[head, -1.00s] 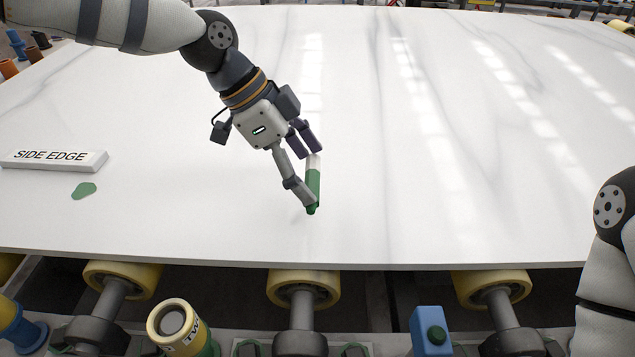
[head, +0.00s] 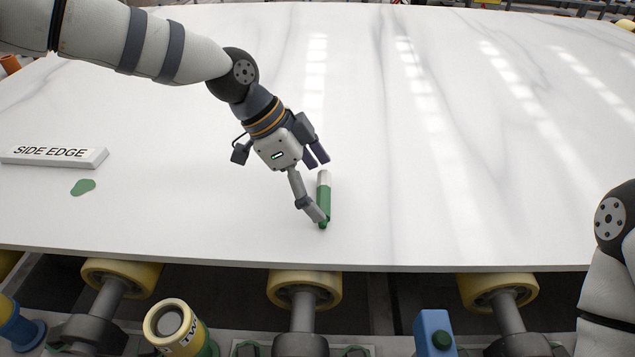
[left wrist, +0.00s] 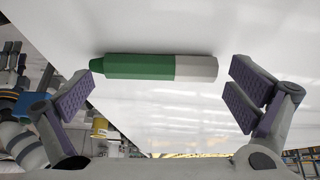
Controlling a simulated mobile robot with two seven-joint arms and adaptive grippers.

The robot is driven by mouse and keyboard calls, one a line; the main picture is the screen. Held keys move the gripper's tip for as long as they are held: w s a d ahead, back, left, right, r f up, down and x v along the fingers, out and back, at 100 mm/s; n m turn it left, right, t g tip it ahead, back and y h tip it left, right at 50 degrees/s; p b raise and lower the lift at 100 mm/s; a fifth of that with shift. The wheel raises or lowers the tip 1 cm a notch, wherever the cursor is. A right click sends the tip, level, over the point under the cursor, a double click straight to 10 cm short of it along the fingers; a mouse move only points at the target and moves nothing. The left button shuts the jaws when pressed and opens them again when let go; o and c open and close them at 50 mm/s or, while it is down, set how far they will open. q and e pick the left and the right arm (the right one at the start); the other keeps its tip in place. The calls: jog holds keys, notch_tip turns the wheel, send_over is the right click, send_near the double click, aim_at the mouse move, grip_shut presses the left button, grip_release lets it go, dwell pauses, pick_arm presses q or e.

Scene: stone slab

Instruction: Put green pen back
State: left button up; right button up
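The green pen (head: 325,205), green with a white end, appears to lie on the white slab (head: 480,200), its green tip toward the slab's front edge. My left gripper (head: 320,188) is open over it, with one finger beside the green tip and the paired finger near the white end. In the left wrist view the pen (left wrist: 150,67) spans most of the gap between the open fingers (left wrist: 160,90). A small gap shows at the white end; I cannot tell whether the other finger touches the tip.
Below the front edge are rollers (head: 304,288), a yellow-and-green cylinder (head: 180,325) and a blue block with a green round part (head: 433,330). The slab's right side is clear.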

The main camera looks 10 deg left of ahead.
pick_arm(q)
jog(key=v, duration=1.2)
jog(key=shift+p, duration=0.45)
jog(key=shift+a+r, duration=0.1)
jog(key=shift+r, duration=0.05)
